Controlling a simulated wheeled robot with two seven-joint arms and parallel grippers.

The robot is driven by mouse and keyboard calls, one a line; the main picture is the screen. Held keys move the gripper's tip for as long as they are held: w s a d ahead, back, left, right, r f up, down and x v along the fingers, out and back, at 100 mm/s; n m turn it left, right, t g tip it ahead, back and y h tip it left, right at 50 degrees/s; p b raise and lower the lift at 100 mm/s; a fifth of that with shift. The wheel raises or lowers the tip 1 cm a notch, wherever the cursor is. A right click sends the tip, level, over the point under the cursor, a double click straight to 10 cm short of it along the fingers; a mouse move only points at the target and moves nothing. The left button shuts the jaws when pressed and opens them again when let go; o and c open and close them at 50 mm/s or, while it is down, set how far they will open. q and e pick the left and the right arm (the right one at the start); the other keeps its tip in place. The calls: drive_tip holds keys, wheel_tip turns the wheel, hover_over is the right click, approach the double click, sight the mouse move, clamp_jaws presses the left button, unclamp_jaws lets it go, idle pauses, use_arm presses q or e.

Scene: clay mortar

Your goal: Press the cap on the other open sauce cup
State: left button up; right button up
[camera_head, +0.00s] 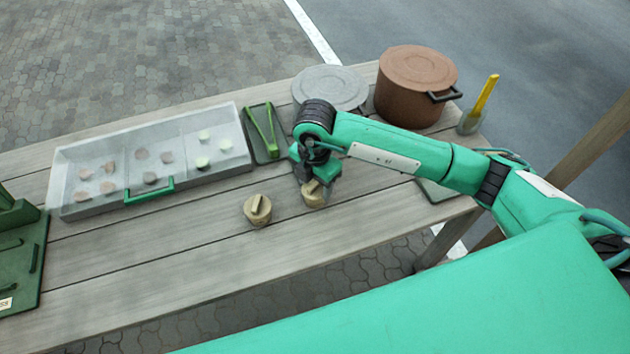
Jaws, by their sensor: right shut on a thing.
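Two small tan sauce cups stand side by side near the front edge of the table. The left cup (257,211) has a tan cap with a raised ridge on top, and nothing touches it. The right cup (315,199) is directly under my right gripper (313,184). The gripper points down and is shut on the cap (313,189), which sits at the top of that cup. The fingers partly hide the cap, so I cannot tell whether it is fully seated. My left gripper is not in view.
A grey tray (128,197) with several food pieces lies left, green tongs (262,130) beside it. A grey round lid (330,87), brown pot (414,85) and yellow-handled utensil in a cup (470,122) stand at the back. The front left tabletop (150,270) is clear.

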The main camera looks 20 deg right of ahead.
drive_tip(key=shift+f, duration=0.15)
idle(0.7)
drive_tip(key=o, duration=1.4)
drive_tip(key=shift+o, duration=0.2)
drive_tip(key=shift+d, duration=0.1)
drive_tip(key=shift+r+p, duration=0.4)
drive_tip(key=shift+r, duration=0.3)
drive_tip(key=shift+r+p, duration=1.55)
drive_tip(key=shift+r, duration=0.8)
clamp_jaws()
